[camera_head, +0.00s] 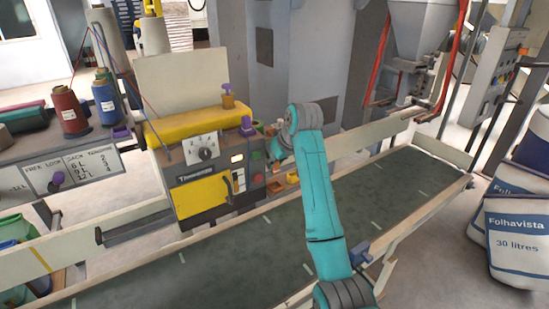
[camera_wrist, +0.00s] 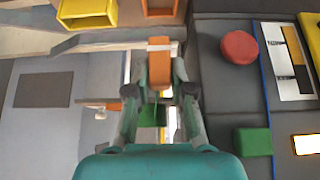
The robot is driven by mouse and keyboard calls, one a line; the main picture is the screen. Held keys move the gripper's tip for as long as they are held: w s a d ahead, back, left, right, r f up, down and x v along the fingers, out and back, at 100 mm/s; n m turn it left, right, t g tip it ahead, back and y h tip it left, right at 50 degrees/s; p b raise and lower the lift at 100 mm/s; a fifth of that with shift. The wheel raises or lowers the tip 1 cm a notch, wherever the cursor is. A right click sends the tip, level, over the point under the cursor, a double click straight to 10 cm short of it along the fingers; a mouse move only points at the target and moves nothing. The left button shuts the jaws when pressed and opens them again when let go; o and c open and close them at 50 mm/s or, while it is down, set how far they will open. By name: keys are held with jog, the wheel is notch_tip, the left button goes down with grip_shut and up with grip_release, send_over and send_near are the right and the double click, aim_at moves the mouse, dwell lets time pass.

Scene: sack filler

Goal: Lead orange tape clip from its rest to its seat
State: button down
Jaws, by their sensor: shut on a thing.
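The orange tape clip (camera_wrist: 159,48) is a small block between my fingertips in the wrist view. My gripper (camera_wrist: 160,78) is shut on it. I cannot make out the clip there. I cannot tell which part is the seat.
The grey machine (camera_head: 208,170) has a yellow door. Its panel carries a red button (camera_wrist: 240,47) and a green button (camera_wrist: 252,141), right of my fingers. A yellow tray (camera_wrist: 87,14) and an orange tray (camera_wrist: 160,7) lie beyond the clip. The dark conveyor belt (camera_head: 258,252) is clear.

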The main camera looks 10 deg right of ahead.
aim_at(276, 174)
jog(key=shift+s+a+f, duration=0.1)
jog(key=shift+s+f, duration=0.15)
jog(key=shift+f, duration=2.5)
jog(key=c, duration=0.9)
grip_release()
jog(key=shift+c, duration=0.2)
